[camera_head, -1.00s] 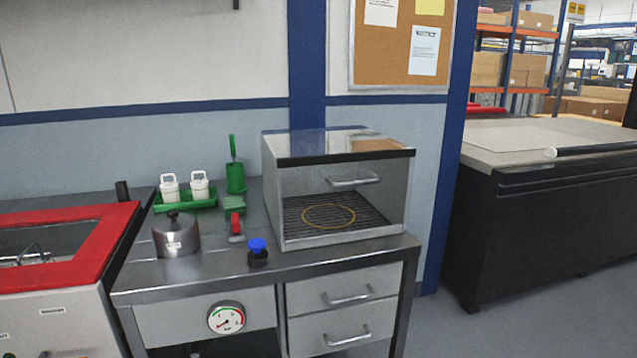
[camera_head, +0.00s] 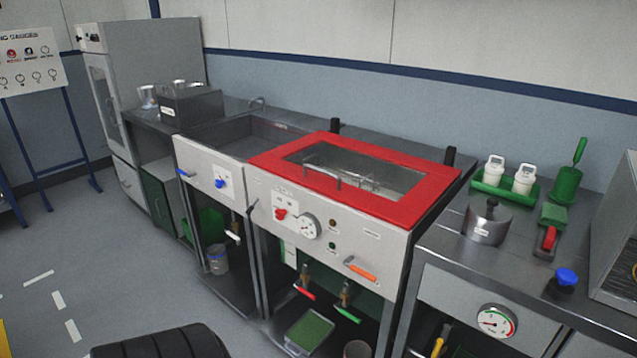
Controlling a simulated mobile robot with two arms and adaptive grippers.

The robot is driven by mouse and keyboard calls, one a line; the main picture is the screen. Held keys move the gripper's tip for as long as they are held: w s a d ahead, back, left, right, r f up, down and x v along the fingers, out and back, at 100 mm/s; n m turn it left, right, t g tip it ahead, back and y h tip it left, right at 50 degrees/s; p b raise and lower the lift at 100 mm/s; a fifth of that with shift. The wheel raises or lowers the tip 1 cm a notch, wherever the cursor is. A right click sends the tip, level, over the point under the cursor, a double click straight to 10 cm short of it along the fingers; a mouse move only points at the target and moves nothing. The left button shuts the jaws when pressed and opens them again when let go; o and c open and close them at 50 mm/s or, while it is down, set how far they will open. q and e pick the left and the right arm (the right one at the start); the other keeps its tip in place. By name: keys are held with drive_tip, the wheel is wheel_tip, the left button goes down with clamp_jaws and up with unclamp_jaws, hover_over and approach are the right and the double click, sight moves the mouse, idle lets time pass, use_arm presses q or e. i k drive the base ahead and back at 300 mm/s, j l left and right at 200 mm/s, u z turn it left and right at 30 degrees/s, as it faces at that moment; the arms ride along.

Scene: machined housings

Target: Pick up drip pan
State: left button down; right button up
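A shallow rectangular pan (camera_head: 309,331) with a light rim and a green inside sits low under the red-lidded machine, near the bottom of the view. It looks like the drip pan, though I see no label on it. Its front end is near the lower picture edge. Neither of my grippers shows in this view.
The machine with the red lid (camera_head: 433,206) stands above the pan, with red and green handled valves (camera_head: 347,313) over it. A grey bucket (camera_head: 217,258) stands under the sink unit. A steel bench (camera_head: 455,256) is at right. Open floor (camera_head: 110,255) lies at left.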

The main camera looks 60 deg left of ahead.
sight(312, 329)
drive_tip(key=u, duration=1.85)
